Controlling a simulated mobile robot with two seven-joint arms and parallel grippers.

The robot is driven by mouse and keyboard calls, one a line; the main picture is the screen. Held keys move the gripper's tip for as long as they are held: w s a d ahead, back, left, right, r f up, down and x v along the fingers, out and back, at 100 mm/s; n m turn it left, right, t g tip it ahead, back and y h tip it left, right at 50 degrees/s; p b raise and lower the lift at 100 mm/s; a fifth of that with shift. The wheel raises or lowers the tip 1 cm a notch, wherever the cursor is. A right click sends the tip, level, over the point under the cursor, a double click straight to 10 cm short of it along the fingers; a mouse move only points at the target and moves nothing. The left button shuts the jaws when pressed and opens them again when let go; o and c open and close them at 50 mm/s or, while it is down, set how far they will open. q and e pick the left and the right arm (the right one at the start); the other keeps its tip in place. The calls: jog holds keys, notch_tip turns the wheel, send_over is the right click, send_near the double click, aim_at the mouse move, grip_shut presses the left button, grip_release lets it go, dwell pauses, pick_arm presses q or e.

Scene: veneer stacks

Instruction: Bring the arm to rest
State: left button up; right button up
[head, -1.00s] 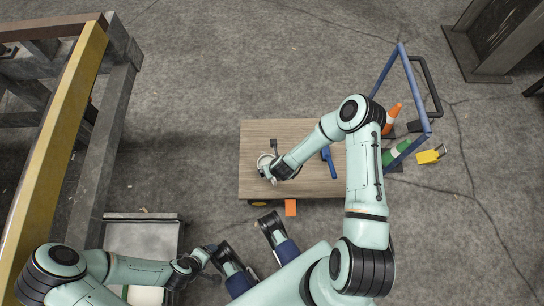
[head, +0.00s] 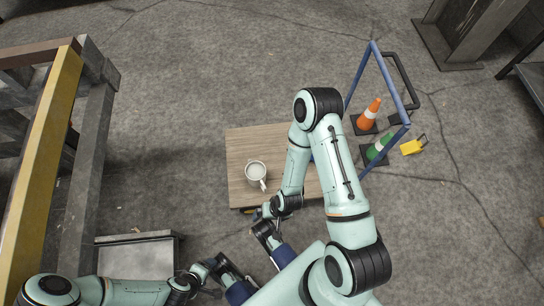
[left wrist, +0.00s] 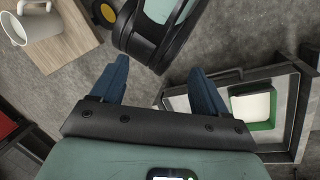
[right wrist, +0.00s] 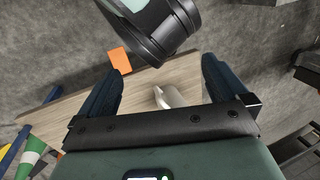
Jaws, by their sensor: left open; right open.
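My right arm reaches in from the right in the head view and bends back over the wooden cart top (head: 242,145). Its gripper (head: 260,212) is near the cart's front edge, below the white mug (head: 256,170), and apart from it. The mug stands upright on the board. In the right wrist view the right gripper (right wrist: 163,88) is open and empty, with a pale object, likely the mug, visible beyond the fingers. My left gripper (head: 208,268) is low in the head view, right of a grey tray. In the left wrist view it (left wrist: 157,86) is open and empty.
The grey metal tray (head: 138,256) stands at lower left, beside a yellow beam (head: 40,165). A blue frame (head: 388,72) rises at the cart's right, with an orange cone (head: 368,114), a green cone (head: 380,146) and a yellow object (head: 412,147). The floor behind the cart is clear.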

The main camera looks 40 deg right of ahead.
jog(key=n, duration=0.1)
jog(key=s+n, duration=0.1)
jog(key=shift+s+a+r+n+g, duration=0.1)
jog(key=shift+s+r+n+g, duration=0.1)
jog(key=shift+n+g, duration=0.1)
pick_arm(q)
jog(key=s+d+r+g+p, duration=0.1)
jog(key=s+r+p, duration=0.1)
jog(key=r+p, duration=0.6)
jog(key=s+d+r+g+p, duration=0.1)
jog(key=r+p, duration=0.7)
jog(key=shift+s+h, duration=0.3)
jog(key=shift+s, duration=0.1)
pick_arm(e)
jog(key=s+a+r+g, duration=0.1)
jog(key=s+r, duration=0.1)
jog(key=r, duration=0.6)
jog(key=s+a+r+g, duration=0.1)
jog(key=r, duration=0.7)
jog(key=shift+s+y, duration=0.35)
jog(key=shift+y, duration=0.05)
